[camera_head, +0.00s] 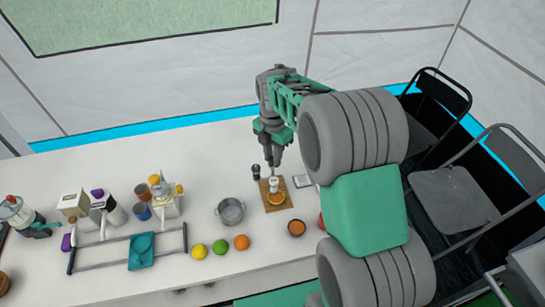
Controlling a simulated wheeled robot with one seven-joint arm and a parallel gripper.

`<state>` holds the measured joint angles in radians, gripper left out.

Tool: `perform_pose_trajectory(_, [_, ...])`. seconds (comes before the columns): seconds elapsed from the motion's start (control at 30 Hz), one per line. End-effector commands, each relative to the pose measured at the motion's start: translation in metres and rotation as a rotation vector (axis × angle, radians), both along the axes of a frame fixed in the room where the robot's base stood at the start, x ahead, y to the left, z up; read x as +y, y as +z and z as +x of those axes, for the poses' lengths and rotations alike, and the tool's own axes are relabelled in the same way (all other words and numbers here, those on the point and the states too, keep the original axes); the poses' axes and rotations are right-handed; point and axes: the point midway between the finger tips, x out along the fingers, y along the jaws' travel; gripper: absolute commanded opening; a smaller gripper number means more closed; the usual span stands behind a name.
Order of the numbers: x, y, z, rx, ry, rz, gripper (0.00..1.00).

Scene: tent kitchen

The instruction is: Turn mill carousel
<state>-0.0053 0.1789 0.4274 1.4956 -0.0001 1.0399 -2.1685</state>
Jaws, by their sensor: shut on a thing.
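My gripper (271,165) points down over the back of a small wooden board (285,205) on the white counter. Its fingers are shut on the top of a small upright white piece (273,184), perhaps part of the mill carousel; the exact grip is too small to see. A round orange item (277,199) lies on the board just in front of the white piece. A dark upright mill-like piece (256,172) stands just left of the fingers, apart from them. No separate carousel can be made out clearly.
A metal pot (230,211) stands left of the board, and a small bowl (296,228) to its front right. Yellow, green and orange fruits line the counter's front.

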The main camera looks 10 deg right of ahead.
Motion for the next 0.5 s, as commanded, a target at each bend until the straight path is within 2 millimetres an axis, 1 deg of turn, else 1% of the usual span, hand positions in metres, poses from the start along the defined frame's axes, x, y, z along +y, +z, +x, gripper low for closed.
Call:
perform_pose_trajectory(0.2, [0.0002, 0.0005, 0.0002, -0.001, 0.114, 0.001, 0.0])
perform_pose_trajectory(0.5, [0.0002, 0.0008, 0.0003, -0.001, 0.179, 0.0, 0.0])
